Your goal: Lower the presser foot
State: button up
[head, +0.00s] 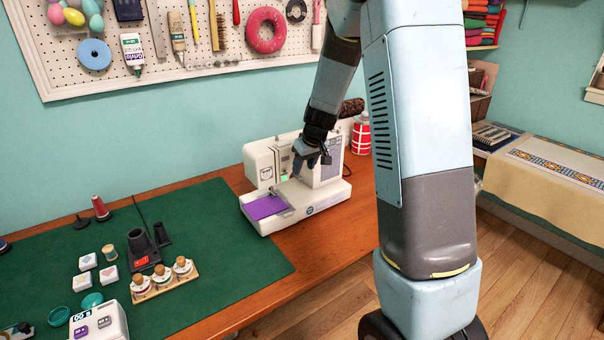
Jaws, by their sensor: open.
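A white sewing machine (327,199) stands on the wooden table, with a purple cloth piece (266,207) lying flat on the left part of its bed. A small green lit area (284,177) shows on its body. My gripper (306,170) is open, pointing down at the middle of the machine, in front of its upper body. It covers part of the machine there; I cannot tell whether it touches. The presser foot and its lever are too small or hidden to make out.
A green mat (228,240) left of the machine holds a wooden rack of small jars (165,278), a dark holder (143,248), spools and small white boxes. A red-and-white can (361,133) stands behind the machine. A pegboard (200,62) hangs on the wall. Bare wood (310,245) lies in front of the machine.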

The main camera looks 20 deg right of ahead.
aim_at(300, 177)
jog(key=shift+x, duration=2.05)
jog(key=shift+c, duration=0.4)
grip_shut()
